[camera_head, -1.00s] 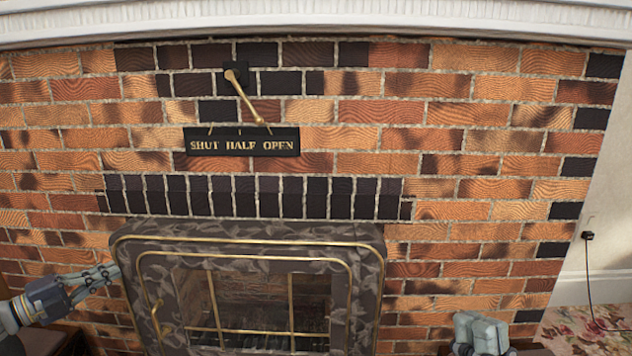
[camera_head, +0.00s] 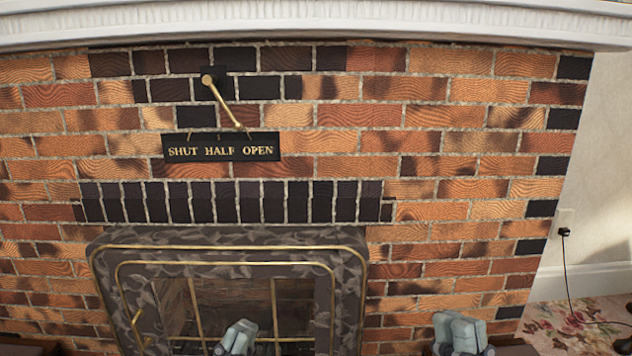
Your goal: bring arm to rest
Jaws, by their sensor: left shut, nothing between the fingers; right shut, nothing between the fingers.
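My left gripper (camera_head: 236,338) is shut and empty at the bottom edge, in front of the fireplace door. My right gripper (camera_head: 462,333) is shut and empty at the bottom edge, right of the fireplace, in front of the brick wall. Both stand low, and the arms behind them are mostly out of the picture. Neither gripper holds anything.
The fireplace (camera_head: 345,275) has a patterned frame with brass trim and a glass door. Above it, a brass lever (camera_head: 222,102) points down right over a black sign (camera_head: 221,147) reading SHUT HALF OPEN. A white mantel (camera_head: 300,25) crosses the top. A cord hangs from a wall socket (camera_head: 564,232).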

